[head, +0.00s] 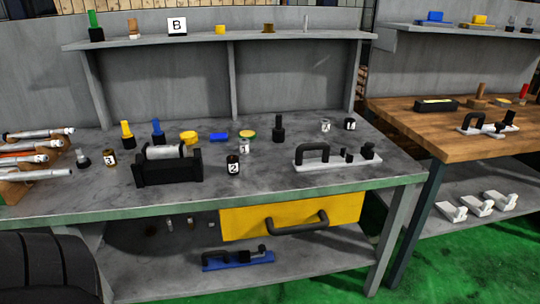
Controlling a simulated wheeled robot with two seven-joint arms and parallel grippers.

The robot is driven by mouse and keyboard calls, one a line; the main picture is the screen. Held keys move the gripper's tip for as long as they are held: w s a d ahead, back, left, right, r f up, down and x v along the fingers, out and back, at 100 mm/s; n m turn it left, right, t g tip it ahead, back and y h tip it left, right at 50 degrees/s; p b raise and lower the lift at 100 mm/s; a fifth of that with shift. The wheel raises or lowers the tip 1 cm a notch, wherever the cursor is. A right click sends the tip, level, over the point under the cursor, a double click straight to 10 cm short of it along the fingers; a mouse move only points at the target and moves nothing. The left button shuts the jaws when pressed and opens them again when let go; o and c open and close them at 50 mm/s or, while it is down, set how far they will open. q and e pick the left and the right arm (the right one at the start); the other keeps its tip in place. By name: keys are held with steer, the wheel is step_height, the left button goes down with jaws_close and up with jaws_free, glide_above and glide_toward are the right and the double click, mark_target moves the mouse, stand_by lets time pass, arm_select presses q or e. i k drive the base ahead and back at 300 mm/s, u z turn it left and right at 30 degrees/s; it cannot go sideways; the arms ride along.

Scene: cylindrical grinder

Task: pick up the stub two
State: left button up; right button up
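A short dark cylinder marked "2" (233,165) stands upright near the front middle of the grey workbench, just right of a black cradle block (168,170). A similar piece marked "3" (109,158) stands at the left. A lighter one marked "1" (245,147) stands a little behind the "2" piece. Two more small labelled cylinders stand at the back right, one pale (325,127) and one black (349,125); their marks are too small to read surely. Neither gripper shows in the head view.
The grey workbench (310,198) also bears a white plate with a black handle (313,154), a black post (278,130), yellow and blue pieces behind, and rods in a rack (38,158) at left. A shelf (215,40) runs above the back; a yellow drawer (290,215) hangs below.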

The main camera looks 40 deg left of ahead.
mark_target(233, 164)
steer(key=u, duration=0.45)
steer(key=i, duration=0.95)
steer(key=u, duration=0.75)
